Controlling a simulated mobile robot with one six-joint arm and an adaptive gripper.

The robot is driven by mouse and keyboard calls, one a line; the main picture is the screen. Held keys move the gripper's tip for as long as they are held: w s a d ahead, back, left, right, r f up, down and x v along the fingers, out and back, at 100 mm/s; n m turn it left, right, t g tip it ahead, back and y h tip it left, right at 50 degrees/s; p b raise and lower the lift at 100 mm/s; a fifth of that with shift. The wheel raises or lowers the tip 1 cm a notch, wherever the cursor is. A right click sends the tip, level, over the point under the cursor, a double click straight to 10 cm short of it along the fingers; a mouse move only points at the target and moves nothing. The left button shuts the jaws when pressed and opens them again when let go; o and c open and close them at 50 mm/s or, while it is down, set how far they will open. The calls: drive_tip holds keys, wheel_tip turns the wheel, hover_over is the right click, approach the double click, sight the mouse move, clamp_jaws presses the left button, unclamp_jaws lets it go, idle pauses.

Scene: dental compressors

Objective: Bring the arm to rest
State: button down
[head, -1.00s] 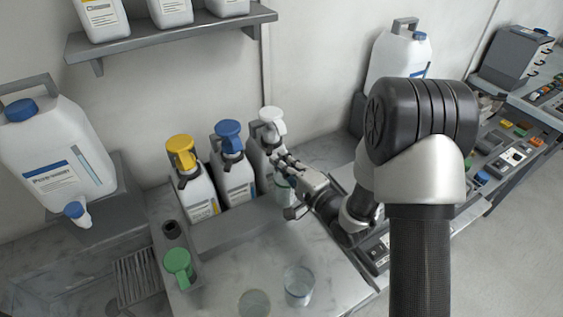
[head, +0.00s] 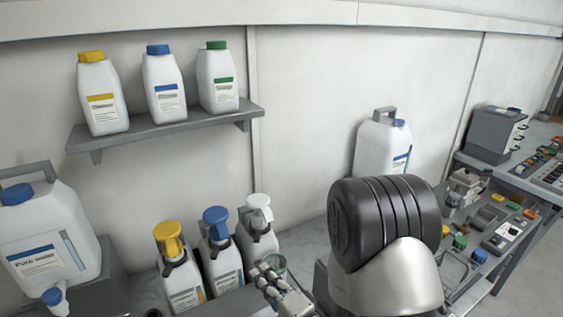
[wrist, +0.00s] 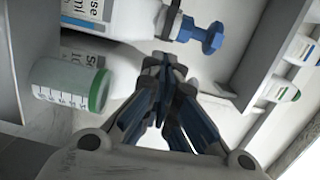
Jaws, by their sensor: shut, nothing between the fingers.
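My gripper (head: 267,273) is shut and empty. In the head view it is at the lower middle, in front of the white-topped pump bottle (head: 258,243). A clear cup (head: 276,263) shows partly behind the gripper. In the wrist view my gripper's fingers (wrist: 166,62) are closed together. A clear measuring cup with a green rim (wrist: 72,86) is left of the fingers. I cannot tell whether anything touches the gripper.
Blue-topped (head: 221,260) and yellow-topped (head: 179,275) pump bottles stand left of the gripper. A wall shelf (head: 165,130) holds three capped bottles. A large jug (head: 48,243) is at left, another (head: 380,148) behind my arm. A bench (head: 505,225) with small parts is at right.

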drive_tip(key=d+r+n+g+h, duration=0.25)
drive_tip(key=d+r+h, duration=0.2)
drive_tip(key=d, duration=0.25)
drive_tip(key=d+r+n+g+h, duration=0.1)
drive_tip(key=d+r+n+h, duration=0.2)
drive_tip(key=d+h, duration=0.3)
drive_tip(key=s+d+r+n+g, duration=0.2)
drive_tip(key=s+d+g, duration=0.1)
drive_tip(key=s, duration=0.9)
drive_tip(key=s+d+r+n+g, duration=0.2)
drive_tip(key=s+d+g, duration=0.1)
drive_tip(key=s, duration=0.9)
drive_tip(key=shift+r, duration=0.15)
